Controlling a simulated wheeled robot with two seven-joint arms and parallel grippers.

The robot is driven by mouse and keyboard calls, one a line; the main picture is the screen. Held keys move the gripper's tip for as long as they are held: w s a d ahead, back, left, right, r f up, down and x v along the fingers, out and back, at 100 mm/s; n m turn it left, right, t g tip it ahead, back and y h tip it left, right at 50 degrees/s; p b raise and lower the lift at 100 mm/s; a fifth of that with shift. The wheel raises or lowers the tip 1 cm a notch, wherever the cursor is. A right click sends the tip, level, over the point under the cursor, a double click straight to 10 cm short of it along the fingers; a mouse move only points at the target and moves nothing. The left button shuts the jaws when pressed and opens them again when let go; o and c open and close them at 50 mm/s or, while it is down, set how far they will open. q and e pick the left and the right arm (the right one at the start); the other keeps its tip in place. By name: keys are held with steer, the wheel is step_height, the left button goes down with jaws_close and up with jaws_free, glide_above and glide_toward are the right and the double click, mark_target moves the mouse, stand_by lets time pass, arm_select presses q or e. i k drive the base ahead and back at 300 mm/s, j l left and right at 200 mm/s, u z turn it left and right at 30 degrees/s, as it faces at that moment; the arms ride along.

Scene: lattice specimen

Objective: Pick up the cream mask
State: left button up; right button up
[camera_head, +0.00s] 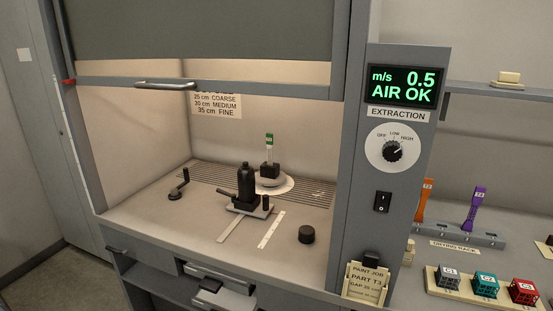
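No thing is labelled as a mask, and I cannot tell for sure which one is the cream mask. A cream object (508,78) lies on the shelf at the upper right. A small cream piece (408,252) stands partly hidden behind the grey post. Neither of my grippers is recognisable in this view.
The fume hood holds a black bottle-like fixture (246,185), a green-topped piece on a white disc (269,143), a crank (179,186) and a black knob (306,234). Its sash (210,86) is raised. A drying rack (460,232) holds orange and purple pieces. A paint-job card (367,282) stands in front.

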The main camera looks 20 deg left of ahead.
mark_target(409, 255)
steer(key=l+u, duration=0.15)
steer(key=u, duration=0.35)
steer(key=l+u, duration=0.15)
steer(key=u, duration=0.35)
steer(key=l+u, duration=0.15)
steer(key=u, duration=0.35)
steer(key=l+u, duration=0.2)
steer(key=l, duration=0.15)
steer(key=k+l+u, duration=0.15)
steer(key=l, duration=0.2)
steer(key=k+l+u, duration=0.2)
steer(key=l, duration=0.15)
steer(key=l+u, duration=0.2)
steer(key=l, duration=0.15)
steer(key=k+l, duration=0.4)
steer(key=l, duration=0.15)
